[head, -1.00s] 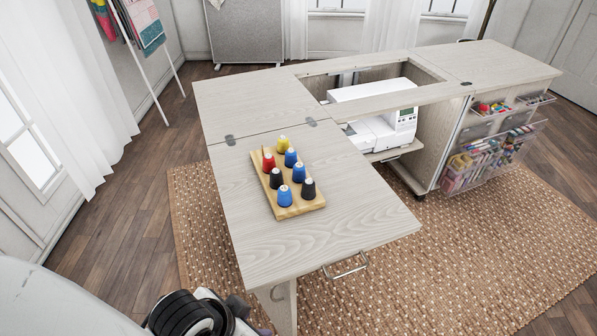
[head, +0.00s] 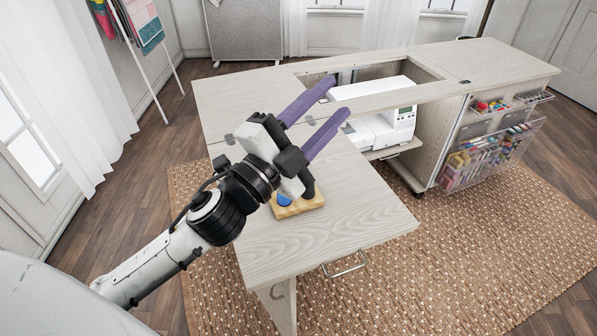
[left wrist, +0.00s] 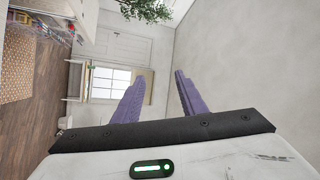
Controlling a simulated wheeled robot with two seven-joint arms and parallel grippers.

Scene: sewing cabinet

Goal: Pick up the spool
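My left gripper (head: 332,109) is raised over the table and the spool board in the head view. Its two purple fingers are wide apart with nothing between them; they also show apart in the left wrist view (left wrist: 160,97). The wooden spool board (head: 301,209) sits on the near leaf of the table, mostly hidden behind my left arm. Only part of a blue spool (head: 285,200) shows beside the gripper; the other spools are hidden. The left wrist view faces a wall and a door, with no spools in it. My right gripper is in neither view.
The pale wood table (head: 330,240) is clear in front and to the right of the board. A white sewing machine (head: 385,130) sits in the cabinet recess behind. Clear bins (head: 490,160) hang on the cabinet's right end.

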